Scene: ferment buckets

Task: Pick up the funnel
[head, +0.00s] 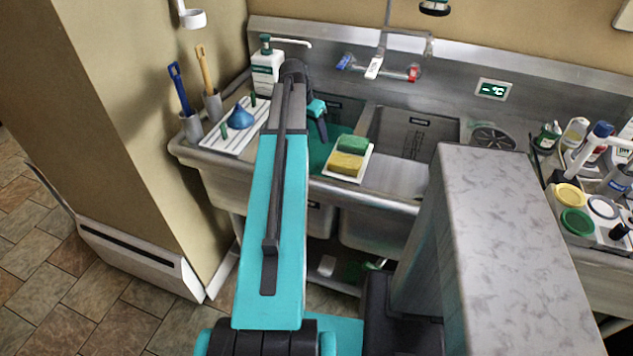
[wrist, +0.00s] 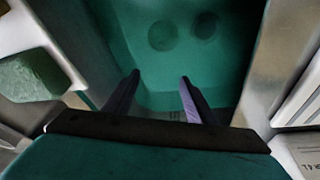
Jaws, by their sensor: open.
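A blue cone-shaped funnel (head: 240,118) stands wide end down on the white ribbed drainboard (head: 215,139) at the left of the sink. My gripper (head: 320,127) is to the right of the funnel, over the left sink basin, and is partly hidden by my arm in the head view. In the wrist view my gripper (wrist: 160,76) has its two dark fingers apart, with nothing between them, over the teal basin (wrist: 165,60). The funnel does not show in the wrist view.
A white tray with green and yellow sponges (head: 346,161) sits right of my gripper. A soap bottle (head: 267,72) stands behind the drainboard. Brushes in holders (head: 190,122) stand at its left. The faucet (head: 375,68) is at the back. The right basin (head: 405,150) looks largely empty.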

